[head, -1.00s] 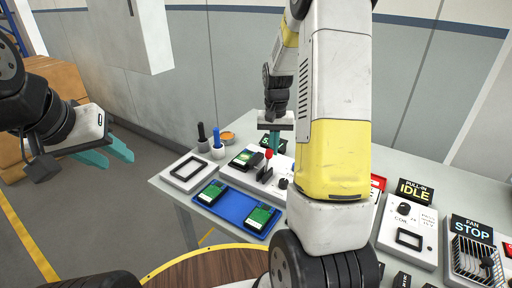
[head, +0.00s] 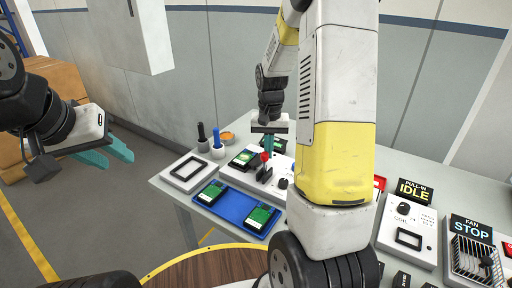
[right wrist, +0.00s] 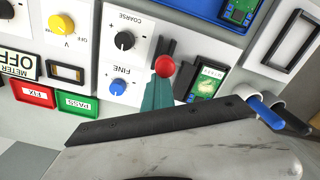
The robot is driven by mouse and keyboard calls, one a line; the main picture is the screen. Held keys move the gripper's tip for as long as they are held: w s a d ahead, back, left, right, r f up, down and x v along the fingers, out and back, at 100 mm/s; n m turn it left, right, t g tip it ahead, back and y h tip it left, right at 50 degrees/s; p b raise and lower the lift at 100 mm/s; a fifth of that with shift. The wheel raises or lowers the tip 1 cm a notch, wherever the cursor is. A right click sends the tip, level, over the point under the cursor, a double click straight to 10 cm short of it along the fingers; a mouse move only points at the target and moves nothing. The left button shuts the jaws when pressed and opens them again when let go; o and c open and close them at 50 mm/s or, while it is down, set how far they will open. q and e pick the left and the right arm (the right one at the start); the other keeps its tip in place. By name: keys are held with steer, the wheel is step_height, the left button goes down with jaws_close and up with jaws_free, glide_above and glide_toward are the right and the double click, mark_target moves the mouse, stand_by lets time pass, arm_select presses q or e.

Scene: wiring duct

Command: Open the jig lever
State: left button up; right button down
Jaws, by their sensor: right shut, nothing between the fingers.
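The jig lever's red ball knob (head: 265,157) stands on a dark stem on the white jig plate. The knob also shows in the right wrist view (right wrist: 165,66). A dark frame with a green board (head: 245,157) lies just left of the lever. My right gripper (head: 269,148) is shut and empty, pointing down just behind the knob. In the right wrist view its teal fingertips (right wrist: 160,82) are right at the knob and overlap it in view; I cannot tell whether they touch. My left gripper (head: 110,153) is open and empty, away to the left of the table.
A blue tray (head: 235,208) with two green boards lies in front of the jig. A white fixture with a black frame (head: 187,173) is to its left, with black- and blue-handled tools behind. Panels with knobs and signs (head: 408,230) fill the right side. My right arm hides the table's middle.

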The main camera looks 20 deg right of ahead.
steer(key=shift+s+a, duration=0.1)
steer(key=shift+s, duration=0.1)
step_height(320, 180, up, 8)
steer(key=w+d, duration=0.1)
steer(key=shift+r, duration=0.2)
stand_by(0.5)
steer(key=shift+d, duration=0.1)
steer(key=s+a+r+n+t, duration=0.1)
steer(key=s+a+r+t, duration=0.1)
steer(key=s, duration=0.4)
steer(key=s+a+r+n+t+y, duration=0.1)
steer(key=s+a+r+t, duration=0.1)
steer(key=s+a+r, duration=0.2)
steer(key=s+a+r+n+t+y, duration=0.1)
steer(key=s+r, duration=0.4)
steer(key=s, duration=0.5)
steer(key=a+n+t, duration=0.1)
steer(key=a, duration=0.1)
steer(key=shift+s+a, duration=0.15)
steer(key=shift+a, duration=0.25)
